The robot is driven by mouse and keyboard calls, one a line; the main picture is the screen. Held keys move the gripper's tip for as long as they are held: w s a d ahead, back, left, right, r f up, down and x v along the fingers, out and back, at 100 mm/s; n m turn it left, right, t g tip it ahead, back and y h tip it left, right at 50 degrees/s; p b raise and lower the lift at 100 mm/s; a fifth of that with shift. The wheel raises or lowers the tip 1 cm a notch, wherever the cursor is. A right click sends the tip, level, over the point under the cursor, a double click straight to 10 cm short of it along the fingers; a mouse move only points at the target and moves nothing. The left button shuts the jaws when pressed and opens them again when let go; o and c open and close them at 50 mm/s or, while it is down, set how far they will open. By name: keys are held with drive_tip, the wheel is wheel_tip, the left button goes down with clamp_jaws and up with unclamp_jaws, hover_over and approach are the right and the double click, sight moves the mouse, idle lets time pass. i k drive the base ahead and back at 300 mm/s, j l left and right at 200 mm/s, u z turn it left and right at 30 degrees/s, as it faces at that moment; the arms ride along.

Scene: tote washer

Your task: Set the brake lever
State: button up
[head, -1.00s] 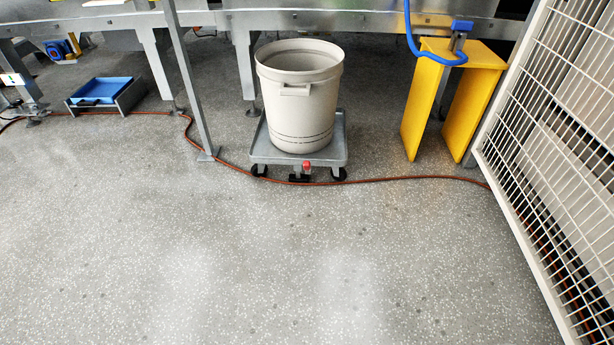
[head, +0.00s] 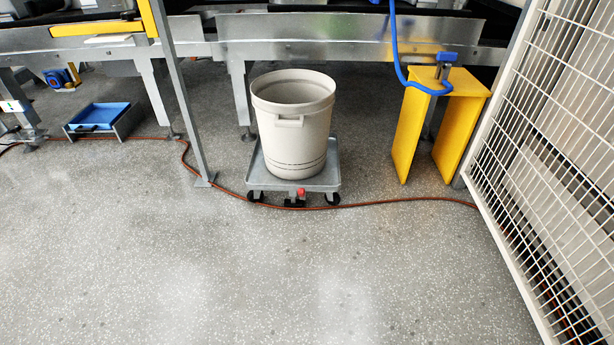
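The brake lever, with a red knob (head: 301,192), is at the front edge of a low grey wheeled dolly (head: 262,178). A dark piece sits below the knob at floor level. The dolly has dark casters at its front corners. A large off-white bin (head: 293,125) stands upright on the dolly. The lever's exact angle is too small to tell. My gripper is not in view.
An orange-red hose (head: 400,200) runs along the floor past the dolly's front. A grey post (head: 180,95) stands left, a yellow stand (head: 455,120) right, a white mesh panel (head: 545,150) far right. A metal conveyor (head: 330,38) is behind. The front floor is clear.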

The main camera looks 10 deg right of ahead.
sight(302, 194)
drive_tip(key=i+z, duration=0.25)
drive_tip(key=i, duration=0.25)
drive_tip(key=i+j+z, duration=0.2)
drive_tip(key=i, duration=0.35)
drive_tip(key=i+z, duration=0.25)
drive_tip(key=i, duration=0.25)
drive_tip(key=i+j+z, duration=0.25)
drive_tip(key=i, duration=0.25)
drive_tip(key=j, duration=0.1)
